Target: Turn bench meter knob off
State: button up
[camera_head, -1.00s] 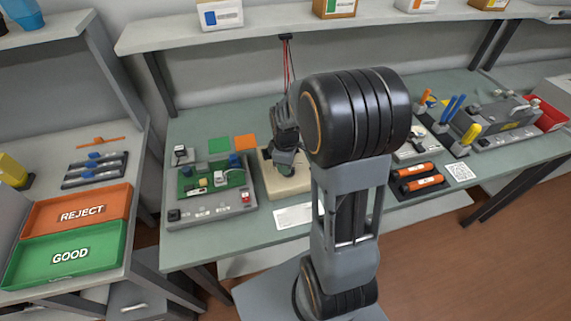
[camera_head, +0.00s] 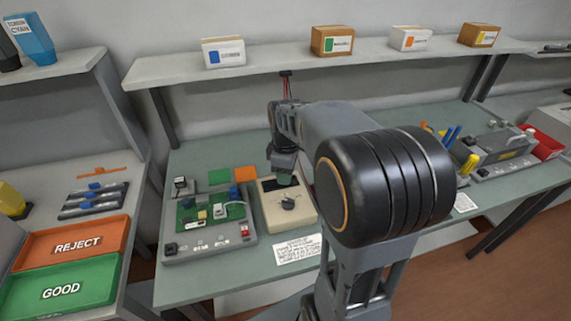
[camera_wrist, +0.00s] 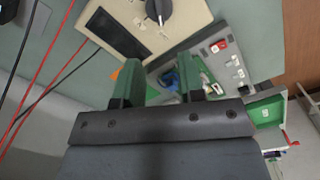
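The bench meter (camera_head: 274,214) is a beige box on the green bench, with a dark display. Its dark round knob (camera_head: 288,203) shows on its top face, and nothing covers the knob. In the wrist view the meter (camera_wrist: 185,22) is at the top, with the knob (camera_wrist: 158,9) cut by the frame's upper edge. The knob's pointed setting is too small to read. My gripper (camera_head: 285,178) is above the far part of the meter, apart from the knob. In the wrist view its two green fingers (camera_wrist: 152,78) are spread with nothing between them.
A grey test fixture with a green circuit board (camera_head: 212,208) stands left of the meter. A printed card (camera_head: 297,249) lies in front. Red and black leads (camera_wrist: 48,75) hang behind the meter. A shelf (camera_head: 380,52) with boxes runs above. My arm hides the bench to the right.

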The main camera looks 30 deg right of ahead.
jog(key=shift+r, duration=1.55)
jog(key=s+a+f+m+t, duration=0.1)
jog(key=s+a+m+t, duration=0.2)
jog(key=s+a+m, duration=0.4)
jog(key=s+m, duration=0.2)
jog(key=s, duration=0.2)
jog(key=shift+a+f+m+t, duration=0.25)
jog(key=shift+a+m+t, duration=0.05)
jog(key=shift+m+t, duration=0.1)
